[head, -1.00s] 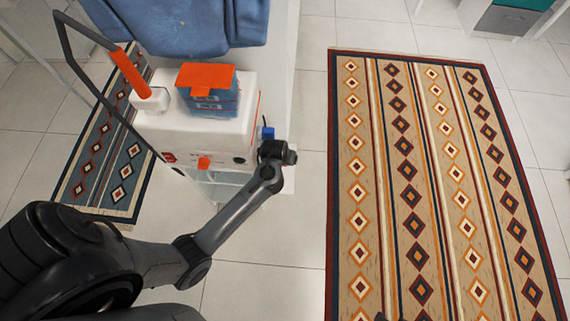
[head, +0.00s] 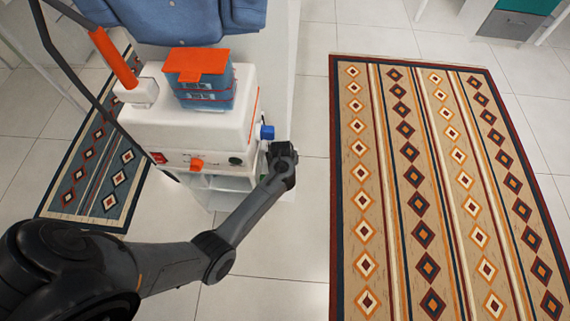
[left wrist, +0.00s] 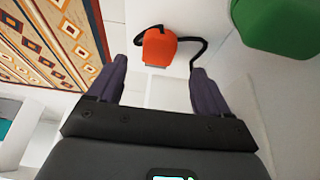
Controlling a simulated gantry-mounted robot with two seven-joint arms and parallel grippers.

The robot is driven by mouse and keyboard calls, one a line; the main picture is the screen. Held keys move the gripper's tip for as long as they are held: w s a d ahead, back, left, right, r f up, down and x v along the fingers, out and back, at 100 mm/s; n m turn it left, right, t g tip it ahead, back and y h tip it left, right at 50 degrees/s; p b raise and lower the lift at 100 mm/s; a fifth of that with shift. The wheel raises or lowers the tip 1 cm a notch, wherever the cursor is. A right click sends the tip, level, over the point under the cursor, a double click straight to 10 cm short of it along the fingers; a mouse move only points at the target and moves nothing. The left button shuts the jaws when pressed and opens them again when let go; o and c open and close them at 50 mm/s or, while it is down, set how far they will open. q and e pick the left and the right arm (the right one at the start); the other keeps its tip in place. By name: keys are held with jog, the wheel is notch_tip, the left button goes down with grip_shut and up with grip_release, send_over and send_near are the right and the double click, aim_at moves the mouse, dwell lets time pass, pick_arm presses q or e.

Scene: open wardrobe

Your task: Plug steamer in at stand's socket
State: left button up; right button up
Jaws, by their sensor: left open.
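The white steamer unit (head: 190,120) has a red switch, an orange knob and a dark round spot on its front. A blue block (head: 267,132) sticks out of its right side. My left gripper (head: 284,158) is just right of the unit's front right corner, below the blue block. In the left wrist view its jaws (left wrist: 158,80) are open and empty. An orange plug-like piece (left wrist: 158,47) with a black cord lies ahead, between and beyond the fingertips. The head view does not show this piece. I cannot make out the socket for certain. My right gripper is not in view.
A blue box with an orange lid (head: 198,70) sits on the unit. Blue cloth (head: 180,18) is behind it. A green object (left wrist: 278,25) is near the right finger in the wrist view. A patterned rug (head: 430,190) lies on the open tiled floor at right.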

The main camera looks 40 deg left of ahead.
pick_arm(q)
jog(key=shift+b+x, duration=2.3)
jog(key=shift+x, duration=0.25)
jog(key=shift+w+d, duration=0.1)
jog(key=shift+c, duration=0.4)
jog(key=c, duration=1.1)
jog(key=shift+o, duration=0.2)
jog(key=shift+r, duration=0.25)
